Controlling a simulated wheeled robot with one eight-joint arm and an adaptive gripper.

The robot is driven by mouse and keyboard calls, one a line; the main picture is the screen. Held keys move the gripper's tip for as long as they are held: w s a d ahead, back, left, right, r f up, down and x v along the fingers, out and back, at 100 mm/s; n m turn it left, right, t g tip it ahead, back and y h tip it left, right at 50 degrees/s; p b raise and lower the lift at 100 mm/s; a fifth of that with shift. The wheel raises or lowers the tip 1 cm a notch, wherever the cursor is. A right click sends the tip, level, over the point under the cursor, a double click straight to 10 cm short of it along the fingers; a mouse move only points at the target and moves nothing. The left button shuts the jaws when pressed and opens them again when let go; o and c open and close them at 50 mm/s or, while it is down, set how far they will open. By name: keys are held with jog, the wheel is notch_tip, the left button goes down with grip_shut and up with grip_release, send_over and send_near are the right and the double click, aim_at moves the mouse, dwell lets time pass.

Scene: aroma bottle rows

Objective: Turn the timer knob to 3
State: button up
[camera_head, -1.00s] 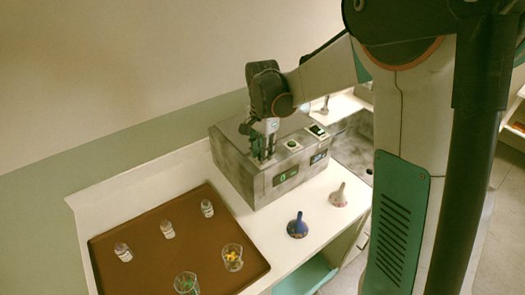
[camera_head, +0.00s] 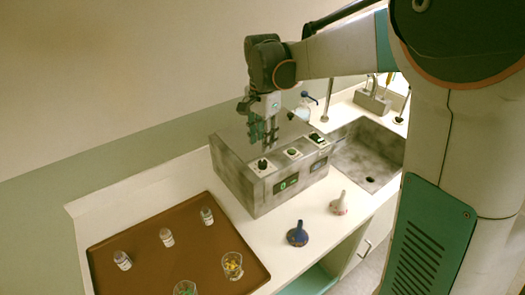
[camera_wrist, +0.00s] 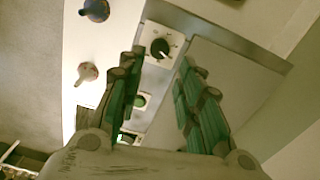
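The machine (camera_head: 228,165) is a grey metal box on the counter. Its black timer knob (camera_head: 262,164) sits on a pale square dial at the left of the sloped panel. The knob also shows in the wrist view (camera_wrist: 160,47), with marks around it too small to read. A green display (camera_head: 288,184) below the knob seems to read 0. My gripper (camera_head: 265,144) is above and a little behind the knob, apart from it. In the wrist view my gripper (camera_wrist: 162,62) has its green-padded fingers spread with nothing between them, and the knob shows in the gap.
A brown tray (camera_head: 205,262) with bottles and beakers is at left. A sink (camera_head: 368,160) is at right.

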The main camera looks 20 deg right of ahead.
jog(key=shift+r, duration=1.9)
jog(key=shift+s, duration=0.1)
jog(key=s+f+n+t+b, duration=0.3)
jog(key=s+n, duration=0.3)
jog(key=s, duration=0.5)
jog(key=s+f+n+t+b, duration=0.4)
jog(key=s+f+n, duration=0.2)
jog(key=s, duration=0.6)
jog(key=shift+n, duration=0.4)
